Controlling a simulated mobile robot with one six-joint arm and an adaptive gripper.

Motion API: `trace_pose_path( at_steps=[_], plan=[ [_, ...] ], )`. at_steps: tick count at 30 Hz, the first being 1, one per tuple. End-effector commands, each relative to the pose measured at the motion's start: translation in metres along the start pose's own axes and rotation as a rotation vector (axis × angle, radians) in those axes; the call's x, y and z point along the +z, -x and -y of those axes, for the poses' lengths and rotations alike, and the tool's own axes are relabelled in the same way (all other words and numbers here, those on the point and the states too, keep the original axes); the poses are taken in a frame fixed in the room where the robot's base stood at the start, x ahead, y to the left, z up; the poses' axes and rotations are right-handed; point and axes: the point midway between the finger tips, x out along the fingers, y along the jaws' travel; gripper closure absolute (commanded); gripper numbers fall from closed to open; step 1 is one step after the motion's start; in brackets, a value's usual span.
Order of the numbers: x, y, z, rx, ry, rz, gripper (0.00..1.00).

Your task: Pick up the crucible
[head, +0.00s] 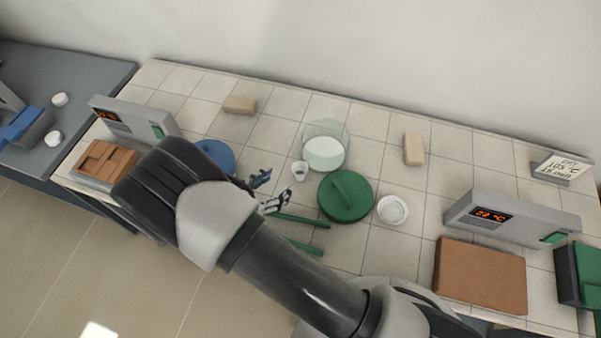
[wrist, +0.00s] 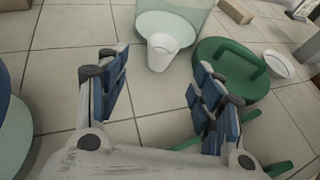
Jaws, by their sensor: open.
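The crucible (head: 300,170) is a small white cup standing upright on the tiled bench, just in front of a glass vessel. In the wrist view the crucible (wrist: 162,52) is beyond my fingertips, near the top middle. My gripper (head: 268,192) is open and empty, to the left of and nearer than the crucible in the head view. In the wrist view my gripper (wrist: 160,95) has its blue-padded fingers spread wide, with bare tile between them. The fingers do not touch the crucible.
A glass vessel with a white plate (head: 324,153) stands behind the crucible. A green lid (head: 345,197) lies to the right, with a white dish (head: 392,209) past it. Green tongs (head: 303,219) lie in front. A blue lid (head: 217,154) is partly behind my arm. Furnaces stand at both sides.

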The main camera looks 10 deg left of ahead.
Motion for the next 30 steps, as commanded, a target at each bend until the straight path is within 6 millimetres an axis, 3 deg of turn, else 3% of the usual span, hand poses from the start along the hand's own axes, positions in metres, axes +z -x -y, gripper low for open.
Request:
trace_pose_path(
  at_steps=[3, 7, 14, 24, 30],
  plan=[
    [-0.002, -0.028, 0.001, -0.005, -0.002, -0.001, 0.39],
    [-0.002, -0.049, 0.001, -0.003, -0.001, -0.001, 0.39],
    [-0.001, -0.064, 0.001, -0.002, -0.001, -0.001, 0.39],
    [-0.002, -0.109, 0.003, -0.003, -0.003, -0.001, 0.39],
    [-0.002, -0.112, 0.002, 0.0, -0.001, -0.001, 0.39]
  ],
)
